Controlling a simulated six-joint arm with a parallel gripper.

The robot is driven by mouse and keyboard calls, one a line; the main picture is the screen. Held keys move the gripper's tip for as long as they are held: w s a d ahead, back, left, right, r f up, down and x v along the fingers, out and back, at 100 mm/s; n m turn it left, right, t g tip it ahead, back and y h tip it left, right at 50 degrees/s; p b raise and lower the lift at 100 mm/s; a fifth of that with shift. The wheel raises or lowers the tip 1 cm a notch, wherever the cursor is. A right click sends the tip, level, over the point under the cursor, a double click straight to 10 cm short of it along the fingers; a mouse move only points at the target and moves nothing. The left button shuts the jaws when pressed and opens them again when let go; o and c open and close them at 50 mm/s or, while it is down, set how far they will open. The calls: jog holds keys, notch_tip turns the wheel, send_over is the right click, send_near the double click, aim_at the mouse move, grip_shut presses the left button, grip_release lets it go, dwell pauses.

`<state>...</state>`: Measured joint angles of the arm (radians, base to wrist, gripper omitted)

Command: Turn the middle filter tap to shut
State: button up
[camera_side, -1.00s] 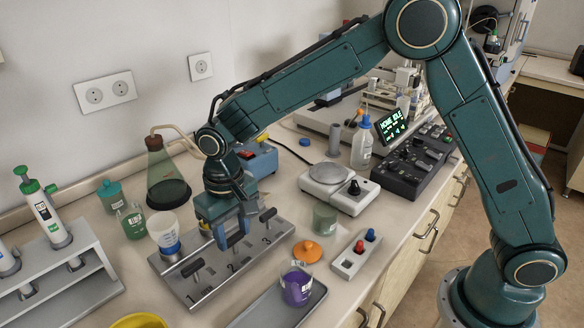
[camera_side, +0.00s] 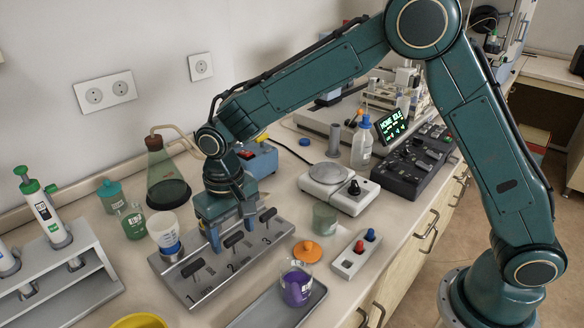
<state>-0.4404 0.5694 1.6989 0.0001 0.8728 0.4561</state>
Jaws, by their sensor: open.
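The grey filter manifold (camera_side: 205,289) lies on the bench with a row of three black-handled taps, numbered 1 to 3. The middle filter tap (camera_side: 233,240) has its black handle pointing up and right, about in line with the other two handles. The tap at the near left (camera_side: 192,268) and the tap at the far right (camera_side: 268,215) stand clear of my gripper. My gripper (camera_side: 232,233) points down over the middle tap. It is open, with one blue finger on each side of the handle; I cannot tell whether they touch it.
A purple beaker (camera_side: 297,285) on a tray, an orange lid (camera_side: 307,251) and a block with red and blue knobs (camera_side: 355,254) lie in front and right. A balance (camera_side: 338,188) stands behind.

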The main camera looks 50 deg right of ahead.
jog(key=shift+r, duration=0.1)
notch_tip(320, 180, up, 14)
jog(key=shift+f, duration=0.2)
dwell(0.4)
jog(key=shift+r, duration=0.15)
notch_tip(320, 180, up, 8)
send_over(233, 237)
dwell(1.4)
jog(key=shift+d, duration=0.1)
jog(key=s+d+r+t, duration=0.3)
jog(key=s+d, duration=0.8)
jog(key=d, duration=0.2)
jog(key=s+d+f+t, duration=0.1)
jog(key=s+d+f, duration=0.2)
jog(key=s, duration=0.4)
jog(key=s+d+f+t, duration=0.1)
jog(key=s+d+f, duration=0.3)
jog(key=s, duration=0.3)
jog(key=shift+s+d+f+t, duration=0.2)
jog(key=shift+s+f+t, duration=0.1)
jog(key=shift+f, duration=0.25)
